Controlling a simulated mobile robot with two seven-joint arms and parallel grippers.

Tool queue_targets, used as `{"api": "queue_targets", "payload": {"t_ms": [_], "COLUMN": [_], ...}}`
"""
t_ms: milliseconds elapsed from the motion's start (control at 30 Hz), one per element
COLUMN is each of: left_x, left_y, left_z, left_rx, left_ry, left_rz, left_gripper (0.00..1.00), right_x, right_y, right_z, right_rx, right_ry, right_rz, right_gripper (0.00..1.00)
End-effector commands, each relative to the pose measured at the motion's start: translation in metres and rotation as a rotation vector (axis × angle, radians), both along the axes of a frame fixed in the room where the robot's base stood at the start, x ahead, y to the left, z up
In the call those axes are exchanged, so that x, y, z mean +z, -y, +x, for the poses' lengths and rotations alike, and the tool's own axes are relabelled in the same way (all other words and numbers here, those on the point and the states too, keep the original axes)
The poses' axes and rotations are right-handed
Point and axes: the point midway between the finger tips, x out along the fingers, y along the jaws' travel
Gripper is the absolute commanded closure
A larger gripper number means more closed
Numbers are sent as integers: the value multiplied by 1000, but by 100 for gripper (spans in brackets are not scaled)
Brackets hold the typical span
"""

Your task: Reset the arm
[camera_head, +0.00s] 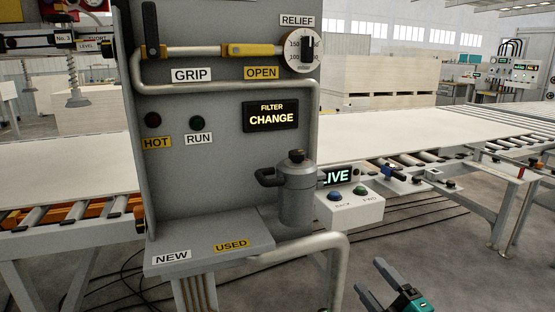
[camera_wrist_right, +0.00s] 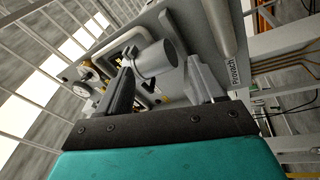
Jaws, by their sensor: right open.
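My right gripper (camera_head: 373,276) is at the bottom right of the head view, low in front of the grey panel (camera_head: 220,60). Its dark fingers stand apart with nothing between them, and its body is teal. In the right wrist view the open fingers (camera_wrist_right: 159,68) point toward the panel, with the grey canister (camera_wrist_right: 153,59) beyond them. The canister (camera_head: 297,200) stands upright at the right end of the panel's shelf, with a handle on its left side. The gripper is apart from it. My left gripper is not in view.
A bent grey rail (camera_head: 335,245) runs in front of the shelf (camera_head: 200,255). A button box (camera_head: 348,205) sits right of the canister. A lit sign (camera_head: 270,117) reads "FILTER CHANGE". Roller conveyors carry large boards (camera_head: 425,135). Floor at the lower right looks clear.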

Motion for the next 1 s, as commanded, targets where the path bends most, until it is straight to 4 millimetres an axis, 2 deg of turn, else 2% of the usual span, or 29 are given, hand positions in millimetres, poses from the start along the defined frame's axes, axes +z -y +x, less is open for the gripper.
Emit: {"api": "queue_targets", "payload": {"t_ms": [33, 100, 167, 300, 400, 500, 633, 1000], "left_x": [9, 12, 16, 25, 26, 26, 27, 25], "left_y": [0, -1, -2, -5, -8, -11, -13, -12], "left_z": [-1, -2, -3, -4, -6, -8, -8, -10], "left_rx": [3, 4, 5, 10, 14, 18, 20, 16], "left_ry": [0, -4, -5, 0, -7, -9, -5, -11], "left_rz": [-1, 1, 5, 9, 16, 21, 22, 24], "left_gripper": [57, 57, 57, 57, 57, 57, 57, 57], "right_x": [-17, -43, -64, -106, -126, -137, -143, -144], "right_y": [-3, -4, -5, -10, -14, -17, -19, -19], "right_z": [-20, -46, -72, -138, -179, -208, -225, -226], "right_rx": [-31, -85, -136, -263, -345, -404, -439, -442], "right_ry": [-120, -287, -430, -737, -904, -1013, -1076, -1082], "right_rz": [103, 248, 371, 632, 772, 863, 916, 918], "right_gripper": [33, 33, 33, 33, 33, 33, 33, 33]}}
